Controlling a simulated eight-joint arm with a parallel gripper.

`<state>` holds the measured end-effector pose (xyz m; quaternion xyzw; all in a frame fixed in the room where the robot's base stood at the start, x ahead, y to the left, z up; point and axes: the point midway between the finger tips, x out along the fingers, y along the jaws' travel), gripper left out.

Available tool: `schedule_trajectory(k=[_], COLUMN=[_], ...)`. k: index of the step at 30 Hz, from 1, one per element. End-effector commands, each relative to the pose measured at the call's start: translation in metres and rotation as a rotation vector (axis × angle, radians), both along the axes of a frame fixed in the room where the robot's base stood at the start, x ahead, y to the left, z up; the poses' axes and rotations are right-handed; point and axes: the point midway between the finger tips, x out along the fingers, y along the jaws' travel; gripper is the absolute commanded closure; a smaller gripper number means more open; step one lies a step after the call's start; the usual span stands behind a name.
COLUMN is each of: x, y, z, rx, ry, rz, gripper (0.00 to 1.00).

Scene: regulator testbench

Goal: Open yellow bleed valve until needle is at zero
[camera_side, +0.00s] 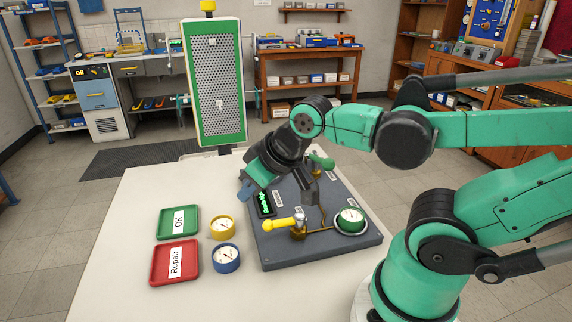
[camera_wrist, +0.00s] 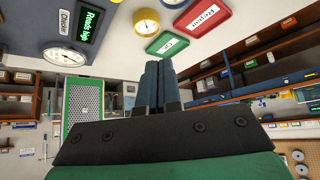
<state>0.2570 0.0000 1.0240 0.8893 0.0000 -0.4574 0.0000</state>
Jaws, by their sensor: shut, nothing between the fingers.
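The yellow bleed valve handle (camera_side: 280,224) lies horizontally on a brass fitting near the front of the dark grey board (camera_side: 318,254). Brass piping runs from it to a green-rimmed gauge (camera_side: 351,219); its needle is too small to read. My gripper (camera_side: 245,189) is above the board's left edge, behind and left of the yellow handle, apart from it. In the wrist view my gripper (camera_wrist: 152,84) has its blue fingers together with nothing between them. A grey-rimmed gauge (camera_wrist: 65,52) shows there beside a "Checker" label, its reading unclear.
Left of the board are a yellow gauge (camera_side: 222,227), a blue gauge (camera_side: 226,258), a green OK tray (camera_side: 162,226) and a red Repair tray (camera_side: 159,275). A green handle (camera_side: 320,161) is at the board's back. The front-left white table is clear.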

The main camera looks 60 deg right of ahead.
Motion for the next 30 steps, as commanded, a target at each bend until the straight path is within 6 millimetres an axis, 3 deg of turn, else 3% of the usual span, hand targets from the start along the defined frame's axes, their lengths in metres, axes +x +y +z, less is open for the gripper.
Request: schedule_trajectory(k=[8,13,14,17,24,30], x=[0.0,-0.003,-0.004,-0.012,-0.037,-0.05], y=[0.0,-0.006,-0.009,-0.022,-0.049,-0.057], z=[0.0,-0.003,-0.004,-0.01,-0.024,-0.028], rx=[0.0,0.08,0.12,0.313,0.867,1.152], ry=[0.0,0.02,0.03,0.076,0.193,0.253], rz=[0.0,-0.119,-0.18,-0.473,-1.376,-1.874], gripper=[0.97,0.49,0.47,0.47,0.47,0.47])
